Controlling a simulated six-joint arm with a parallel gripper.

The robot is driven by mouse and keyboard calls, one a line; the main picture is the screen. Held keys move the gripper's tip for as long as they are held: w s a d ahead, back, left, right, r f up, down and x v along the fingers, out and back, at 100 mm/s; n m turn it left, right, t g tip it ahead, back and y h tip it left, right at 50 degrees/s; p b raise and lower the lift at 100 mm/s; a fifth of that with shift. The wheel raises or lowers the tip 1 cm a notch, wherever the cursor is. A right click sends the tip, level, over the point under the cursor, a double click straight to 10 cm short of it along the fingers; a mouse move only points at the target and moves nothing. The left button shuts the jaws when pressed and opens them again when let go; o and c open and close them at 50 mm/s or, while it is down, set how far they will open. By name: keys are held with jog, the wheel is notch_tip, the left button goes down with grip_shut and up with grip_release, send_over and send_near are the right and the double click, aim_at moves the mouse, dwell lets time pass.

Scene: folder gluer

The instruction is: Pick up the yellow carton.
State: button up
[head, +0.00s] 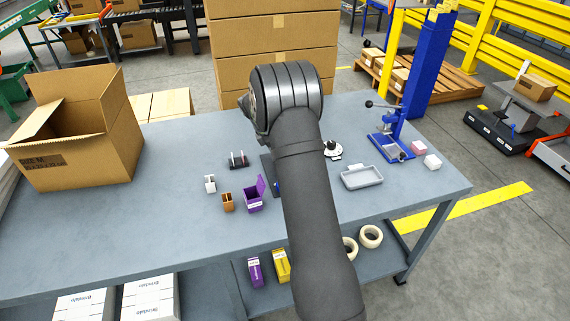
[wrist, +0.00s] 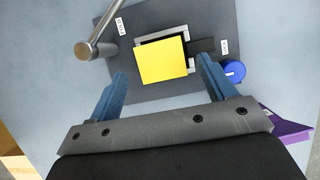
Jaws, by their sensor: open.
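A yellow carton (wrist: 162,60) shows its flat, square top in the wrist view. It sits in a pale metal frame (wrist: 181,33) on a dark plate (wrist: 221,22). My gripper (wrist: 163,70) is open, with its two blue fingers apart on the left and right of the carton's near side. Nothing is held, and I cannot tell the height of the fingertips above the carton. In the head view my arm hides the gripper and this carton. Another yellow box (head: 282,265) stands on the shelf below the table.
A metal post with a rod (wrist: 84,50) stands at the plate's left, and a blue round cap (wrist: 234,70) at its right. An open purple box (head: 254,199), an orange box (head: 228,202) and a grey tray (head: 362,177) are on the table (head: 180,240). The table's front left is clear.

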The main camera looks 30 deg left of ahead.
jog(key=x, duration=0.4)
jog(key=shift+d, duration=0.2)
jog(key=shift+c, duration=0.5)
jog(key=shift+r, duration=0.1)
jog(key=c, duration=1)
jog(key=shift+r, duration=0.1)
